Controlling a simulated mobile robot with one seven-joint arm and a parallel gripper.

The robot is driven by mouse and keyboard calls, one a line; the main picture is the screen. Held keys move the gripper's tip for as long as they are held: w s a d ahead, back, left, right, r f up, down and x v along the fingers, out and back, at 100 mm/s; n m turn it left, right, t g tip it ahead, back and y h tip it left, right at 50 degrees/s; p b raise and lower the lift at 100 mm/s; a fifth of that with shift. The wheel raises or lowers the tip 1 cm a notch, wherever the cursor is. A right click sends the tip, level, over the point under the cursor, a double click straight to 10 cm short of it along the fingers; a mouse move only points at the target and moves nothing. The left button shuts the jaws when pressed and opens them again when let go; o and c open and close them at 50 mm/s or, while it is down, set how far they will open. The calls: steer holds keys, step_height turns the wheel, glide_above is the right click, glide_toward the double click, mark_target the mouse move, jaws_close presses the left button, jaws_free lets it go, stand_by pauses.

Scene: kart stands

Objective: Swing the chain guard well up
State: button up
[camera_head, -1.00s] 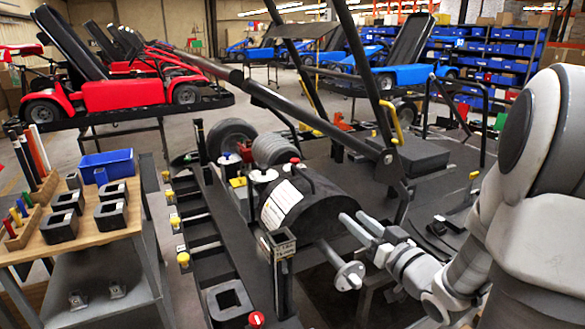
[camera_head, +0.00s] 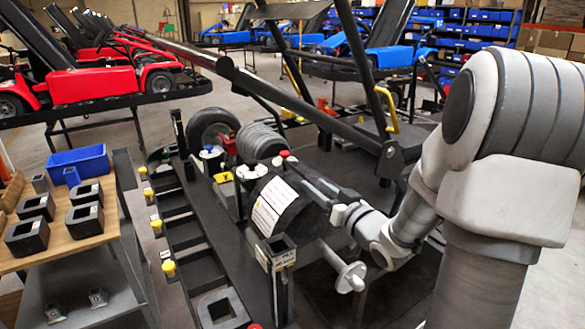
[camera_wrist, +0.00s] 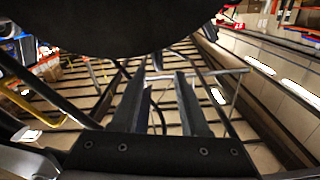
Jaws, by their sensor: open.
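A black rounded housing with a white label (camera_head: 275,205), which looks like the chain guard, sits low in the middle of the kart stand in the head view. In the wrist view a large dark rounded surface (camera_wrist: 110,25), probably the same guard, fills the top. My gripper (camera_head: 318,184) is at the guard's upper right side in the head view; its fingers are partly lost against the dark parts. In the wrist view my gripper (camera_wrist: 164,76) is open, with nothing visible between its fingers. Whether a finger touches the guard cannot be told.
A long dark bar (camera_head: 300,105) slants across above the guard. A round axle flange (camera_head: 350,277) stands out below my gripper. A square black post (camera_head: 278,255) stands in front. A wooden-topped cart (camera_head: 55,235) with a blue bin (camera_head: 78,163) is at left.

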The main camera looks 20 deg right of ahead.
mark_target(285, 162)
steer(key=w, duration=0.3)
steer(key=w+a, duration=0.1)
steer(key=w, duration=0.3)
steer(key=w+a, duration=0.1)
steer(key=w, duration=0.3)
jaws_close()
steer(key=shift+a, duration=0.1)
stand_by(1.0)
